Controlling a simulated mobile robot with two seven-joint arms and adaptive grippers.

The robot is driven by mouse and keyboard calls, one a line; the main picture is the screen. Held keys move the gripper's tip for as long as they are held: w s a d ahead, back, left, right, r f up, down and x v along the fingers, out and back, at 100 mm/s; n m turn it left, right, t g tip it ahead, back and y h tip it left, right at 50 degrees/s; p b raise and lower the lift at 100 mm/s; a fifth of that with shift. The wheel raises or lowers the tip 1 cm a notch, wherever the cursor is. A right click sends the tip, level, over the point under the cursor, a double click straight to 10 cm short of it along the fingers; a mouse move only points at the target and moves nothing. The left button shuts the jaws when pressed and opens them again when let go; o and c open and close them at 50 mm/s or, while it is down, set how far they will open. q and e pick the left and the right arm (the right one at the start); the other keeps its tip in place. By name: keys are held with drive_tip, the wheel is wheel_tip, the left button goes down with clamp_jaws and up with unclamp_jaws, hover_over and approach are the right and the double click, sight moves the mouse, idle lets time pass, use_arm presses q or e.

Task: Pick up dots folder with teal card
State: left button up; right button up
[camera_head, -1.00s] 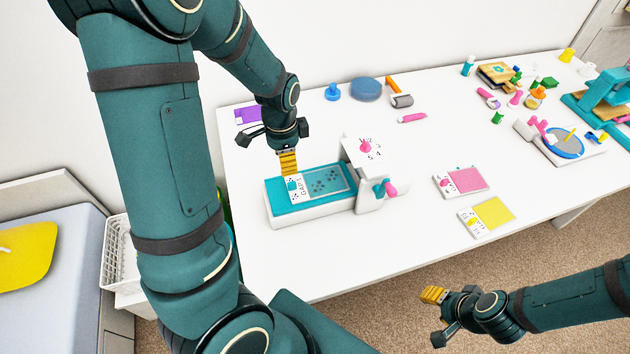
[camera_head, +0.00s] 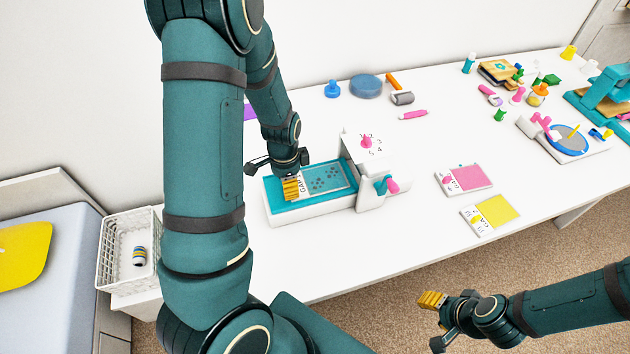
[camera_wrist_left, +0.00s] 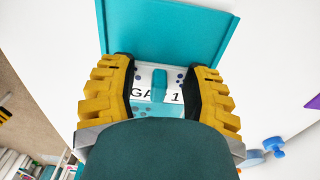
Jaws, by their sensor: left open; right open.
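The dots folder with teal card (camera_head: 326,179) lies flat on the teal bed of the white embossing machine (camera_head: 310,212). Its white label end with dots and printed letters shows in the left wrist view (camera_wrist_left: 173,97), between the two yellow fingers. My left gripper (camera_head: 291,188) is open, pointing down over that label end, with a finger on either side; I cannot tell whether they touch it. Part of the label is hidden by the fingers in the head view. My right gripper (camera_head: 432,300) is open and empty, off the table's front edge.
A pink card folder (camera_head: 468,178) and a yellow one (camera_head: 495,211) lie further right. A white basket (camera_head: 112,262) stands left of the table. The front middle of the table is clear.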

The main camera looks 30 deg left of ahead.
use_arm(q)
clamp_jaws()
drive_tip(key=shift+r, duration=0.1)
idle(0.3)
